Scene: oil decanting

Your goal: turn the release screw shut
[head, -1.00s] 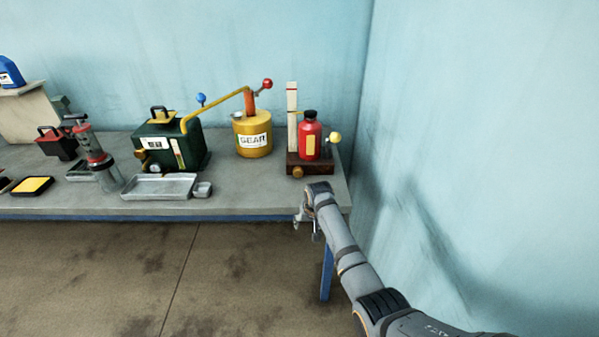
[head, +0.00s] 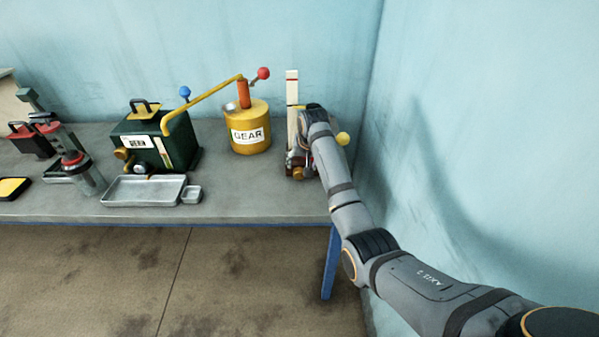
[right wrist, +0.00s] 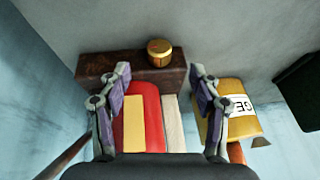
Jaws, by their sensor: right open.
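A round brass screw knob (head: 298,173) sits on the front of a dark wooden base at the right end of the bench. In the right wrist view the brass knob (right wrist: 159,52) lies just beyond my right gripper (right wrist: 160,76), centred between its two spread fingers but not gripped. The red bottle (right wrist: 143,118) with a yellow label, on the wooden base (right wrist: 105,65), also shows between the fingers. In the head view my right arm and gripper hide most of the bottle and base. My left gripper is not in view.
A white upright post (head: 292,100) stands beside the bottle, and a yellow ball knob (head: 343,139) sticks out right. The yellow GEAR can (head: 248,130) is close on the left. Metal trays (head: 143,190) lie before the green box (head: 150,135). The wall is close right.

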